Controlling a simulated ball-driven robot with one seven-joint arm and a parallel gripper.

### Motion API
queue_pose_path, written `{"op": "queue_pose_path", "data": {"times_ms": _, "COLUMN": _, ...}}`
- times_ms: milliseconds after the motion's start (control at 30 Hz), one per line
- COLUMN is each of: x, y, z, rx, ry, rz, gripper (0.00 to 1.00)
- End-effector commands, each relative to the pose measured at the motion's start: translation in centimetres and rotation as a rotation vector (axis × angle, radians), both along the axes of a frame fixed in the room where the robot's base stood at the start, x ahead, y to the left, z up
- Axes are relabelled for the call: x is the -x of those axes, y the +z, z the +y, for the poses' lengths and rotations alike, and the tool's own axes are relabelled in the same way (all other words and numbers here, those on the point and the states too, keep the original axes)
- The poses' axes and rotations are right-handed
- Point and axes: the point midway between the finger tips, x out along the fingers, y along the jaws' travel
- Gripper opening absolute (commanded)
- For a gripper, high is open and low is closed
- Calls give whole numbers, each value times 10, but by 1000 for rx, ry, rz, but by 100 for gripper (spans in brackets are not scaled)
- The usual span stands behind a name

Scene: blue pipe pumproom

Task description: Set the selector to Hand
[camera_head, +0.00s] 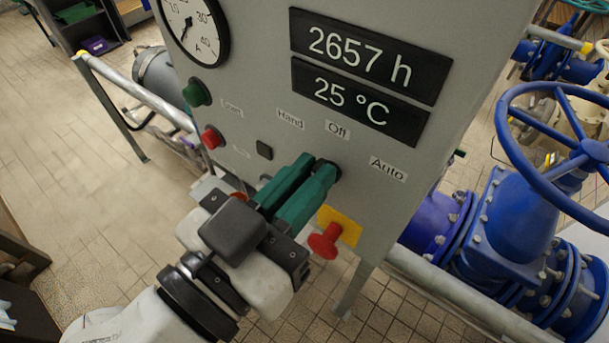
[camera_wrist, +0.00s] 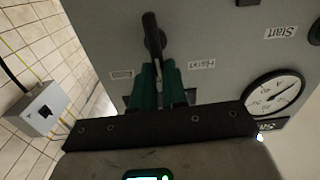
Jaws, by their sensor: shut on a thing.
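The selector (camera_wrist: 152,36) is a black lever knob on the grey panel front, seen in the wrist view. Its lever runs down in that picture, with its end between my green fingers. In the head view the fingers hide most of it. My gripper (camera_head: 314,170) is shut on the lever; it also shows in the wrist view (camera_wrist: 158,70). The Hand label (camera_head: 290,119) is up and left of the fingertips, the Off label (camera_head: 337,130) just above them, and the Auto label (camera_head: 388,169) to the right. The lever seems to point roughly toward Off; its exact angle is unclear.
A red mushroom button (camera_head: 324,241) on a yellow plate is just below my fingers. A green button (camera_head: 197,94) and a red button (camera_head: 212,137) are at the panel's left. A blue handwheel valve (camera_head: 580,150) stands at right. Tiled floor at left is mostly open.

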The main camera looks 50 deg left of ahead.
Motion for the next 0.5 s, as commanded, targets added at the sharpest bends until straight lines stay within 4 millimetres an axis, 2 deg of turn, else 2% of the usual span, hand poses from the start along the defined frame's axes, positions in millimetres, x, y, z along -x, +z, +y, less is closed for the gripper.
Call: {"op": "queue_pose_path", "data": {"times_ms": 500, "x": 1, "y": 0, "z": 9, "rx": 356, "ry": -2, "rz": -87, "gripper": 0}}
